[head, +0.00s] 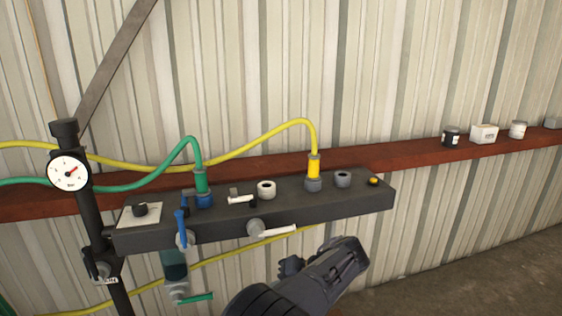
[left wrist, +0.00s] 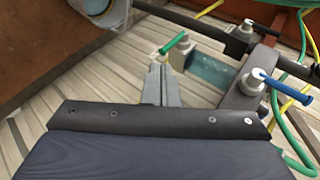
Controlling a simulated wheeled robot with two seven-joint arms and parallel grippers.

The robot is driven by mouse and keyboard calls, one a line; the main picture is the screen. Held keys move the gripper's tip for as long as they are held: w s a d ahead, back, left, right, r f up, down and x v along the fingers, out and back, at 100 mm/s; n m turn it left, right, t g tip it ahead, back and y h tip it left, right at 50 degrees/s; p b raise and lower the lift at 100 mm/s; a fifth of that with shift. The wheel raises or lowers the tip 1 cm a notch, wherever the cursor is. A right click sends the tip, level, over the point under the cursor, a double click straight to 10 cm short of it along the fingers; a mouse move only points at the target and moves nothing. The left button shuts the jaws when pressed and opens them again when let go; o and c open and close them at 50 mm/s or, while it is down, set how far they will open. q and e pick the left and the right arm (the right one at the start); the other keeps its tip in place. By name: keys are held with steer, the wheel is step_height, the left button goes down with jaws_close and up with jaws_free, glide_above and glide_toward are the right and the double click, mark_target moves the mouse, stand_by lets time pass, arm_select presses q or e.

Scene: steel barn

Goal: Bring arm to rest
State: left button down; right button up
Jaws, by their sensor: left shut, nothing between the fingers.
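My left arm (head: 300,285) comes in at the bottom middle of the head view, below and in front of the dark manifold block (head: 280,210). The fingertips are not clear there. In the left wrist view my left gripper (left wrist: 160,82) is shut with nothing between its fingers. Its tips appear near the green lever (left wrist: 174,43) and the clear bowl (left wrist: 210,70) in that picture; I cannot tell the gap. My right gripper is in neither view.
The block carries a green hose plug (head: 201,181), a yellow plug (head: 314,167), a blue lever (head: 181,226) and a white lever (head: 277,231). A gauge (head: 69,171) stands at left. Small containers (head: 484,133) sit on the red rail (head: 420,153). Floor at lower right is clear.

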arm_select(q)
steer(key=s+a+r+g+h, duration=0.15)
steer(key=s+a+h, duration=0.3)
steer(key=a, duration=0.45)
steer(key=s+a+r+g+h, duration=0.1)
steer(key=s+a+r+h, duration=0.3)
steer(key=a, duration=0.4)
steer(key=s+a+f+n+t+h, duration=0.15)
steer(key=s+t+h, duration=0.5)
steer(key=s, duration=1.55)
step_height(320, 180, up, 15)
steer(key=p, duration=1.5)
steer(key=shift+w+a+r+y, duration=0.15)
steer(key=shift+a+r+y, duration=0.1)
steer(key=shift+y, duration=0.15)
